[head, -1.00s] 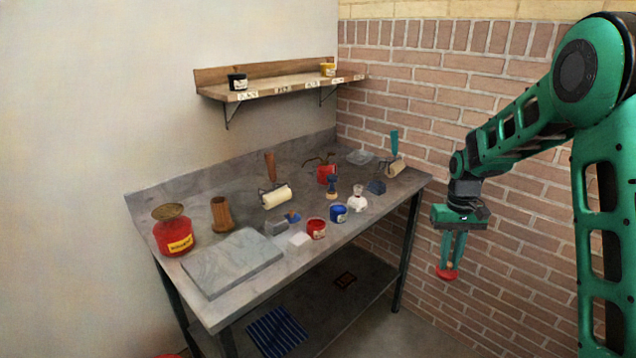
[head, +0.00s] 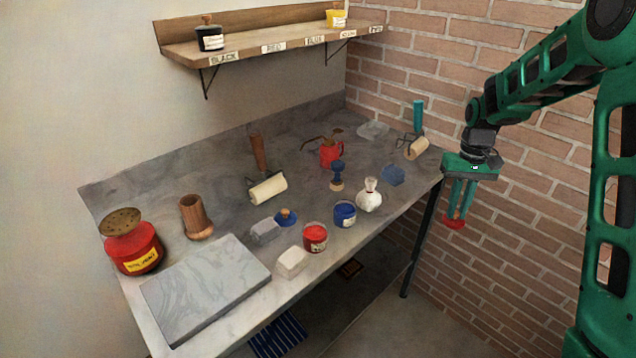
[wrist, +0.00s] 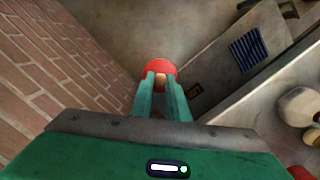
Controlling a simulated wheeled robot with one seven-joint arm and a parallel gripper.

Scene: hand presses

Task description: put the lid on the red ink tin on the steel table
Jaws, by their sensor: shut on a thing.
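The red ink tin (head: 315,240) stands upright and open near the front edge of the steel table (head: 226,328), with red ink showing at its top. My gripper (head: 457,215) is shut on a red lid (head: 453,224) and holds it off the table's right end, in front of the brick wall, well to the right of the tin. In the wrist view the red lid (wrist: 158,69) sits at the fingertips, with its pale knob between them. The red tin is not clearly seen in the wrist view.
A stone slab (head: 205,287) lies at the left. A shelf (head: 273,47) holds black and yellow tins.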

